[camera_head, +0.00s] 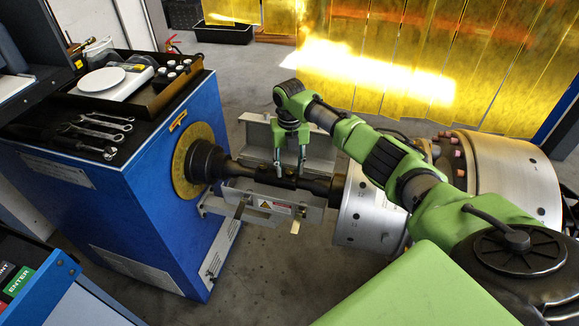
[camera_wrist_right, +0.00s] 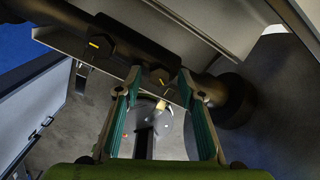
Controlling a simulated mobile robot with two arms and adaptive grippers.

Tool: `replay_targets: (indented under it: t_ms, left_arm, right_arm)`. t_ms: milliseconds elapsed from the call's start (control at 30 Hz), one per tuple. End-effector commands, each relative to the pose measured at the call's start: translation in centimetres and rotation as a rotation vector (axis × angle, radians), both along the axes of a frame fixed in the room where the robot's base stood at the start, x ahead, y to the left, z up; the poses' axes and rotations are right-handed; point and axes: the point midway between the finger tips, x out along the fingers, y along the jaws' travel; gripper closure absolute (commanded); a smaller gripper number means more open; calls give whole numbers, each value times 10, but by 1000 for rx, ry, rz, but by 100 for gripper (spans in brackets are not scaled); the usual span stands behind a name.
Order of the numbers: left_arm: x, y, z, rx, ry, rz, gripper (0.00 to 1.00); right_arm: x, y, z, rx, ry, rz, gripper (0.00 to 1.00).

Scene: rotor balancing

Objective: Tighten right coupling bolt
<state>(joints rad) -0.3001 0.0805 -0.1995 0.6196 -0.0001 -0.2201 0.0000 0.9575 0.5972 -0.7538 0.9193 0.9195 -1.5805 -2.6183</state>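The dark drive shaft (camera_head: 258,178) runs from the blue machine to the silver rotor (camera_head: 375,215); it also crosses the wrist view (camera_wrist_right: 128,48). In the wrist view, two dark bolt heads with yellow marks sit on the shaft: one at left (camera_wrist_right: 101,45), one at right (camera_wrist_right: 160,77). My right gripper (camera_head: 290,175) points down at the shaft near the rotor end. In the wrist view its green-padded fingers (camera_wrist_right: 160,80) are apart, one on each side of the right bolt. Contact with the bolt cannot be told. My left gripper is not in view.
A metal guard (camera_head: 295,140) stands open behind the shaft, with a lower plate bearing a warning label (camera_head: 274,207) in front. Wrenches (camera_head: 95,130), a white scale (camera_head: 102,80) and small dark weights lie on the blue machine (camera_head: 165,190). Yellow strip curtains hang behind. Floor shows below the shaft.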

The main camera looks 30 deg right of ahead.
Motion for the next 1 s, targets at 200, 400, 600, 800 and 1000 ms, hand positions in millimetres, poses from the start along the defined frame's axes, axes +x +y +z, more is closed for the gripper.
replay_targets:
  t_ms: [200, 400, 600, 800, 1000]
  left_arm:
    - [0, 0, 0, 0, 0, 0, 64]
    - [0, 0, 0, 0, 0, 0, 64]
    - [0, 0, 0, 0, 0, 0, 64]
    - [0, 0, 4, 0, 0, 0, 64]
    - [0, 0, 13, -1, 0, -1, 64]
  right_arm:
    - [0, 0, -2, 0, 0, 0, 64]
    - [0, 0, -2, 0, 0, 0, 95]
    - [0, 0, -2, 0, 0, -1, 100]
    - [0, 0, -1, 0, 0, -33, 100]
    - [1, 1, 1, 2, 0, -133, 100]
